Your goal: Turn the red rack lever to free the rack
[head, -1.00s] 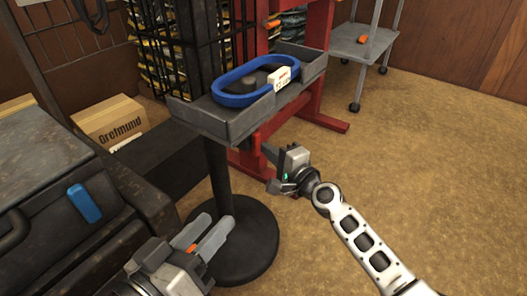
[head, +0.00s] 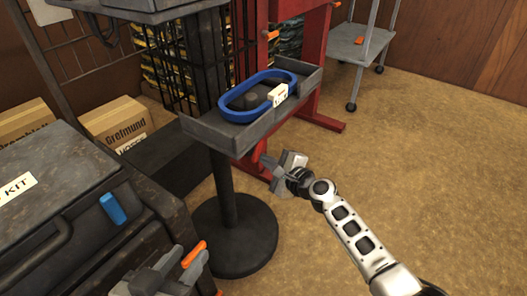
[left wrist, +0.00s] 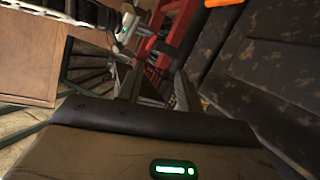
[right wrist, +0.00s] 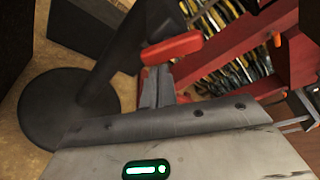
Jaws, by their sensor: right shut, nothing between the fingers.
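A red bar with a blunt end (right wrist: 172,48) lies just beyond the fingertips of my right gripper (right wrist: 158,78) in the right wrist view. I cannot tell whether this is the rack lever or part of the red frame, nor whether the fingers touch it. In the head view my right gripper (head: 268,168) is shut and empty, low beside the grey tray (head: 240,143). The red rack frame (head: 300,60) stands behind that tray. My left gripper (head: 172,268) is at the bottom of the head view; its fingers are apart and empty in the left wrist view (left wrist: 157,85).
The tray holds a blue loop (head: 232,112) and stands on a black post with a round base (head: 235,238). A dark case (head: 60,200) is at left, with an orange piece (head: 194,252) near my left gripper. The carpet at right (head: 440,170) is clear.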

